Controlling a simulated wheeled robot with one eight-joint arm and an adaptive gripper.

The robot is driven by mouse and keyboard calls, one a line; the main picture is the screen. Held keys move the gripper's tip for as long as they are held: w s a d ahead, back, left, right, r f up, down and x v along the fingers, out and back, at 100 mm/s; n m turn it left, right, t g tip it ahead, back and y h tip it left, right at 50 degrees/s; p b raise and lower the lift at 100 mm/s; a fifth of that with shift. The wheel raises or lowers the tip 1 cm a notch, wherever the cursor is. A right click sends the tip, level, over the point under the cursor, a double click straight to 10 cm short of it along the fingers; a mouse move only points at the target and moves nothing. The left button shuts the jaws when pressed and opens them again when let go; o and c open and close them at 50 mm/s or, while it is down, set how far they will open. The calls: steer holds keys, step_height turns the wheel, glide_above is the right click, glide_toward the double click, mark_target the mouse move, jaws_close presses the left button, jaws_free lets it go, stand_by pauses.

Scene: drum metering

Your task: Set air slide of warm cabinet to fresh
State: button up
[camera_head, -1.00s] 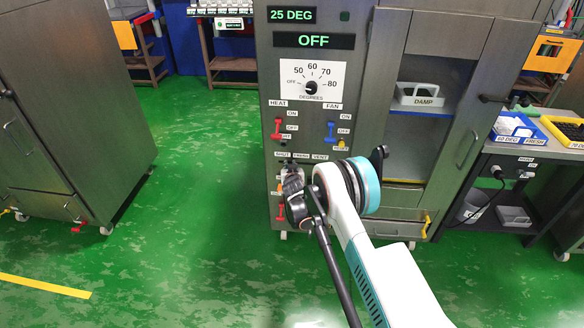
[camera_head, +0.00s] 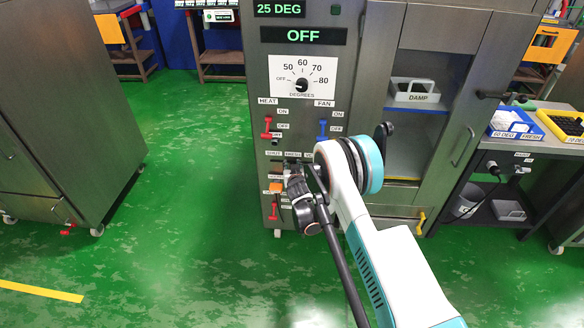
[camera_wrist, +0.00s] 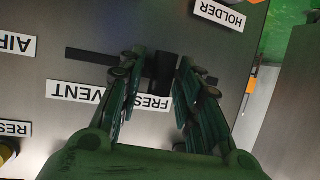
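The warm cabinet (camera_head: 350,135) stands ahead, its display reading 25 DEG and OFF. Its air slide is a dark slot with a black knob (camera_wrist: 165,72), seen close up in the wrist view. The knob stands beside the FRESH label (camera_wrist: 152,101); the VENT label (camera_wrist: 85,92) lies to the left there. My gripper (camera_wrist: 159,68) is open, with its fingers on either side of the knob. The right finger is close to the knob, and a small gap shows at the left. In the head view my gripper (camera_head: 292,170) is at the slide and hides the knob.
Red heat (camera_head: 267,127) and blue fan (camera_head: 323,130) switches sit above the slide. A HOLDER label (camera_wrist: 220,14) shows near the slot. A bench with blue (camera_head: 513,126) and yellow trays stands right. Open green floor lies left, before another steel cabinet (camera_head: 65,110).

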steer(key=shift+s, duration=0.1)
steer(key=v, duration=0.7)
steer(key=shift+s, duration=0.15)
stand_by(0.6)
